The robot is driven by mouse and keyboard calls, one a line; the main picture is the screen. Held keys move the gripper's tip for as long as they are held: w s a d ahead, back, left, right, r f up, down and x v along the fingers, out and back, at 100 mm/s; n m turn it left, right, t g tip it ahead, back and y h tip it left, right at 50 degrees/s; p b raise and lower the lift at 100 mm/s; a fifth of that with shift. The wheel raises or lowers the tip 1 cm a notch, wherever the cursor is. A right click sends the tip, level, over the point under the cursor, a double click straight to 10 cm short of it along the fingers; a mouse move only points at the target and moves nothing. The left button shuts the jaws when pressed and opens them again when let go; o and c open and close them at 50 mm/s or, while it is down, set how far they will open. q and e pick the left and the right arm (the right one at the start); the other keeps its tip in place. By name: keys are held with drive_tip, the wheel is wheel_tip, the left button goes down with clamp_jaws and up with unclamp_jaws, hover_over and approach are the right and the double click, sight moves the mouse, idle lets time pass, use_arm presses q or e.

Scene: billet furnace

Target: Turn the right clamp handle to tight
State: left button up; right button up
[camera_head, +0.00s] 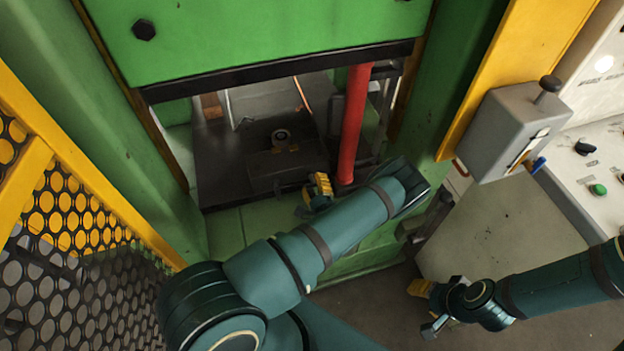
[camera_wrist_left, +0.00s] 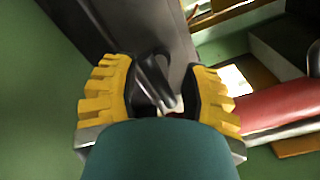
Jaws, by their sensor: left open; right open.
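A dark lever (camera_wrist_left: 155,75), which looks like the clamp handle, lies between the yellow fingers of my left gripper (camera_wrist_left: 160,68) in the left wrist view. The fingers stand apart on both sides of it, and I cannot tell whether either touches it. In the head view my left gripper (camera_head: 319,187) is low at the press opening, beside the dark block (camera_head: 275,168) and left of the red column's foot. The handle cannot be made out there, and its setting cannot be read. My right gripper (camera_head: 425,306) is open and empty above the floor at the lower right.
The red column (camera_head: 353,125) stands close right of my left gripper; it also shows in the left wrist view (camera_wrist_left: 275,108). The green press head (camera_head: 270,35) hangs above. Yellow mesh guard (camera_head: 60,215) is at left, a grey control box (camera_head: 510,128) and panel at right.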

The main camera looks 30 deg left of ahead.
use_arm(q)
drive_tip(key=shift+x, duration=1.15)
clamp_jaws()
